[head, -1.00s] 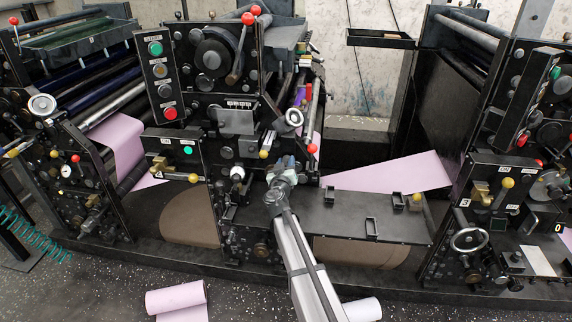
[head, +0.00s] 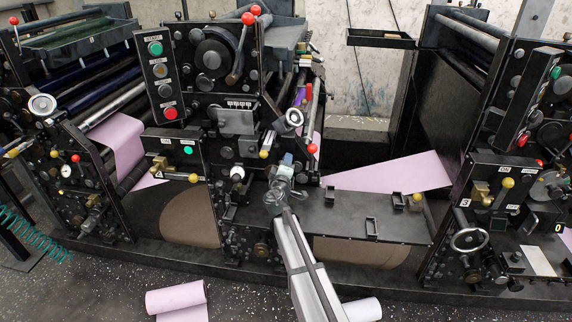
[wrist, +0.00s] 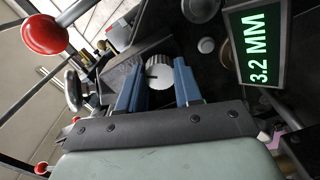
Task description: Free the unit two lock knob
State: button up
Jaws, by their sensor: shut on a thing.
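In the wrist view, a ridged silver knob (wrist: 160,77) with a dark mark on its face sits between the two blue fingers of my gripper (wrist: 158,84). The fingers are shut on its left and right sides. In the head view, my gripper (head: 286,162) is at the front of the middle press unit, above the right shelf. There the knob is hidden behind the gripper. I cannot read a label on the knob.
A green display (wrist: 259,48) reading 3.2 MM is right of the knob. A red ball-ended lever (wrist: 45,34) and a small metal handwheel (wrist: 74,91) are to its left. A black shelf (head: 345,220) with small brackets lies right of my arm.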

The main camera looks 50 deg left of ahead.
jog(key=n, duration=0.6)
jog(key=shift+n, duration=0.3)
dwell(0.4)
jog(key=o, duration=1)
jog(key=shift+o, duration=0.2)
jog(key=v, duration=1.4)
jog(key=shift+w, duration=0.1)
